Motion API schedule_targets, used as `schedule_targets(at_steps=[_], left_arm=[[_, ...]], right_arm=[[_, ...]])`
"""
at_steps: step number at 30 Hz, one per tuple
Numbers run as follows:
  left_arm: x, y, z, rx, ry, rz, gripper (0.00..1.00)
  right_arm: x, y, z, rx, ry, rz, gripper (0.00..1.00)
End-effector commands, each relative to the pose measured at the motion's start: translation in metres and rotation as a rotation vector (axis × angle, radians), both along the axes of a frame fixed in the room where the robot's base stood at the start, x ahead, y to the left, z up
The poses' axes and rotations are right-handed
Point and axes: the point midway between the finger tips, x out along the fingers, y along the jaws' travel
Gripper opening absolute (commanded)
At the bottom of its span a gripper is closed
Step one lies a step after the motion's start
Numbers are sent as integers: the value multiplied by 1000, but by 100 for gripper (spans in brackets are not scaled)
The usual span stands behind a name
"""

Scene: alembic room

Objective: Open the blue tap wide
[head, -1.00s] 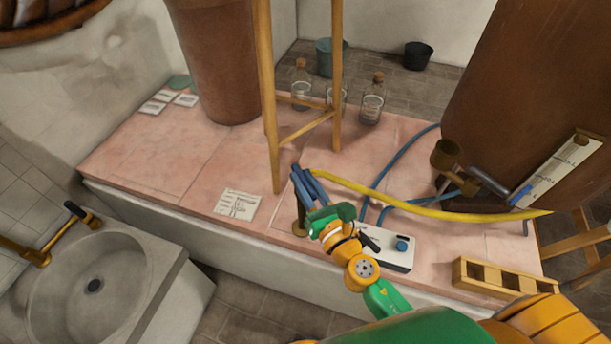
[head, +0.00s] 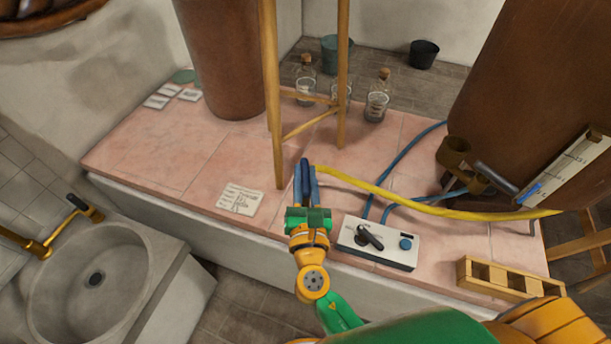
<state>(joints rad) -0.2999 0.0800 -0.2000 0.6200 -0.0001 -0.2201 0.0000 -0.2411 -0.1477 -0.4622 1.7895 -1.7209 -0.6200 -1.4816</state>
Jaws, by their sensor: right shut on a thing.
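My left gripper is not in view.
A white control box (head: 378,243) with a black knob stands just right of my wrist. The yellow hose (head: 400,201) and blue hoses (head: 404,155) cross the bench. A wooden stand (head: 278,120) rises behind. A wooden rack (head: 510,280) lies right; a stone basin (head: 150,265) is left.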

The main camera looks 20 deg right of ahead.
Motion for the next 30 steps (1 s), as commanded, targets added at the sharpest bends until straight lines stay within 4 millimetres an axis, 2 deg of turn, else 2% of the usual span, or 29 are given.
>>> schedule_targets(at_steps=[7,8,10,11,20,27,30], left_arm=[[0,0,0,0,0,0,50],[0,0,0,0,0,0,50],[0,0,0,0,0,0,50],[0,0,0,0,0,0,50],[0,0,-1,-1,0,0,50],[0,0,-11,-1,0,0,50],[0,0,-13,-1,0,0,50]], right_arm=[[0,0,0,0,0,1,0],[0,0,0,1,0,1,32],[0,0,0,0,0,1,51],[0,0,0,0,0,1,53],[-3,1,-1,0,1,1,53],[-51,10,-3,2,3,2,53],[-64,13,-2,-1,2,1,53]])
